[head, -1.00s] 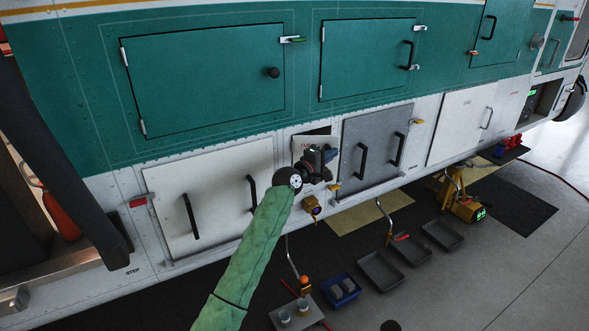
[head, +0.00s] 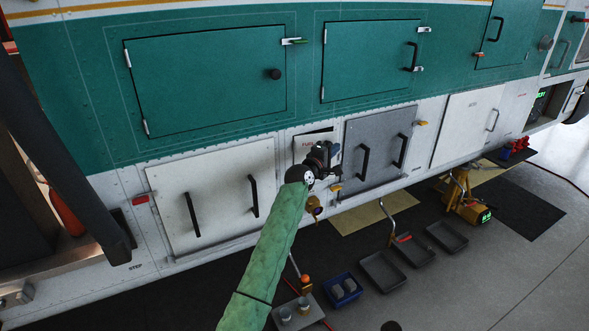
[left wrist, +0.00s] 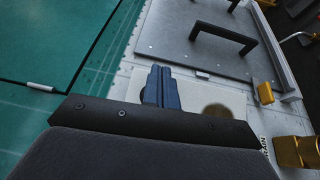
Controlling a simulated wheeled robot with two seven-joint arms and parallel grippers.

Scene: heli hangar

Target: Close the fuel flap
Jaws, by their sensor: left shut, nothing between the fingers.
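The fuel flap (head: 309,144) is a small white panel with red lettering, low on the helicopter's side between a white door and a grey door. A dark gap shows along its top edge; how far it stands open I cannot tell. My left gripper (head: 326,156) is in front of the flap's right part and hides it. In the left wrist view the shut, empty blue-grey fingers (left wrist: 162,88) are over a pale panel (left wrist: 205,92) with a blurred brown round spot. Whether they touch it I cannot tell. My right gripper is not in view.
The grey door (head: 376,150) with two black handles is just right of the gripper, and the white door (head: 200,205) is to its left. A yellow fitting (head: 314,206) hangs below. Trays (head: 381,272) and a blue bin (head: 342,289) are on the floor.

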